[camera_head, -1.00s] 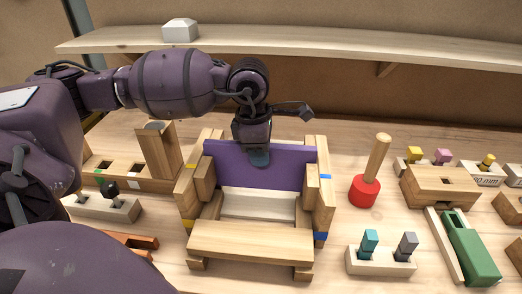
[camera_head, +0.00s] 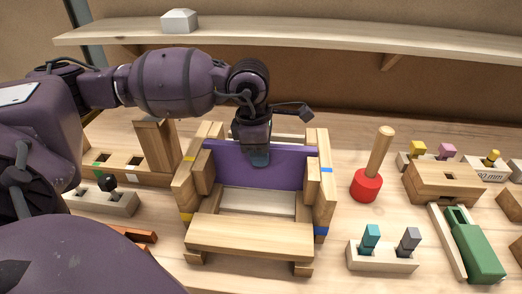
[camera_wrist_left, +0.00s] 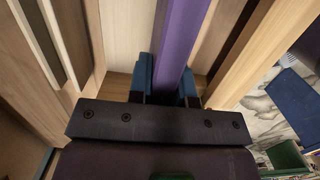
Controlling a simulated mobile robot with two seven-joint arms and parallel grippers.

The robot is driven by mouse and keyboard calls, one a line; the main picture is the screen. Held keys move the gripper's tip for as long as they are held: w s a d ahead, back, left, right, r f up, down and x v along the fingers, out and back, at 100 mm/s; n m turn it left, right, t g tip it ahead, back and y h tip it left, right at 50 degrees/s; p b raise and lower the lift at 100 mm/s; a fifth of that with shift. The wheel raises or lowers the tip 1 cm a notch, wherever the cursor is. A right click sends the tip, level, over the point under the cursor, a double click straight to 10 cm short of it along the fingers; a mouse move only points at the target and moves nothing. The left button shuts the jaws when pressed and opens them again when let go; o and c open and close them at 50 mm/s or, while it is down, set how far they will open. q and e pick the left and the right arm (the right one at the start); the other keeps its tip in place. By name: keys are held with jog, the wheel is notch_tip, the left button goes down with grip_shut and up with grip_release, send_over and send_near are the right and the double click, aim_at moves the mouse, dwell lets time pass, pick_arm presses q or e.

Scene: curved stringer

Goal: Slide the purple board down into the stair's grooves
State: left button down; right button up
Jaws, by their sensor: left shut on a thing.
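The purple board (camera_head: 288,168) stands upright on edge between the two wooden sides of the stair (camera_head: 250,238), behind its front step. Its ends are close to the inner faces of the sides; I cannot tell how deep they sit in the grooves. My left gripper (camera_head: 258,156) is shut on the top edge of the board near its middle. In the left wrist view the blue-tipped fingers (camera_wrist_left: 168,84) are on either side of the board (camera_wrist_left: 182,38). My right gripper is not in view.
A red mallet (camera_head: 367,186) stands to the right of the stair. A block with teal and grey pegs (camera_head: 382,260) and a green clamp-like tool (camera_head: 473,246) lie at the front right. A wooden block with an upright post (camera_head: 157,150) is at the left. A shelf (camera_head: 330,38) runs behind.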

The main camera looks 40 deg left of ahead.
pick_arm(q)
jog(key=shift+f+b, duration=0.3)
jog(key=shift+f, duration=0.5)
jog(key=c, duration=1)
grip_release()
jog(key=shift+o, duration=0.2)
jog(key=shift+r, duration=0.1)
jog(key=r, duration=0.3)
jog(key=r+p, duration=0.1)
jog(key=r, duration=0.2)
jog(key=a+r, duration=0.1)
jog(key=r, duration=0.2)
jog(key=shift+s+r, duration=0.3)
jog(key=shift+r, duration=0.45)
